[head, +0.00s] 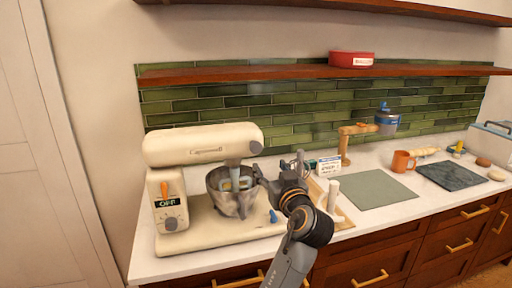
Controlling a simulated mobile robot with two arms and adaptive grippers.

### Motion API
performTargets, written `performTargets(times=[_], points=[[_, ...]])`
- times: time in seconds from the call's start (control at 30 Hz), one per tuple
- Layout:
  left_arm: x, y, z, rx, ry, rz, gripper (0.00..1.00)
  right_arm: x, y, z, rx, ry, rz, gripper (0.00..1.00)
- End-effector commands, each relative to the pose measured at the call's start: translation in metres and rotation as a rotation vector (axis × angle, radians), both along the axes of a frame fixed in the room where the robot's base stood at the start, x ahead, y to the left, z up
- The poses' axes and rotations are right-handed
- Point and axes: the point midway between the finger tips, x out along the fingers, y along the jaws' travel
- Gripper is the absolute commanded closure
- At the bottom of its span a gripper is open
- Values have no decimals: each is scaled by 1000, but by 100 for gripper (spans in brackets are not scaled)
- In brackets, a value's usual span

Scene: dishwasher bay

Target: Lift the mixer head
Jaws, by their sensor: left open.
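The cream stand mixer stands at the left end of the counter. Its head (200,144) is level, lowered over the metal bowl (226,202), with the attachment reaching down into the bowl. The mixer base (220,228) carries an orange lever, a label reading "OFF" and a knob on the left column. My left gripper (272,178) is open just right of the bowl, below the right end of the head. It appears apart from the head; whether it touches the bowl rim is unclear. My right gripper is out of view.
A wooden shelf (250,74) with a red container (351,59) runs above the mixer. Right of my gripper are a wooden stand with a blue-capped jar (387,122), a green mat (372,190), an orange mug (402,162) and a dark board (451,176).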

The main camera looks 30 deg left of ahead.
Motion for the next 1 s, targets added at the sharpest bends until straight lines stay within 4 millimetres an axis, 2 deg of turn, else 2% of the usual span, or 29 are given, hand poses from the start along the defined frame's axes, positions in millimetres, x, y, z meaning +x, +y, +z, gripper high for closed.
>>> performTargets(times=[0.17,0.63,0.8,1.0], points=[[10,17,7,0,-6,11,42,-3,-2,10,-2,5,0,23],[71,88,7,1,-3,8,42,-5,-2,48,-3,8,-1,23],[84,101,5,0,-5,5,42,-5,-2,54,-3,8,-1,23],[87,105,3,-2,-6,5,42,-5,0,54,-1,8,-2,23]])
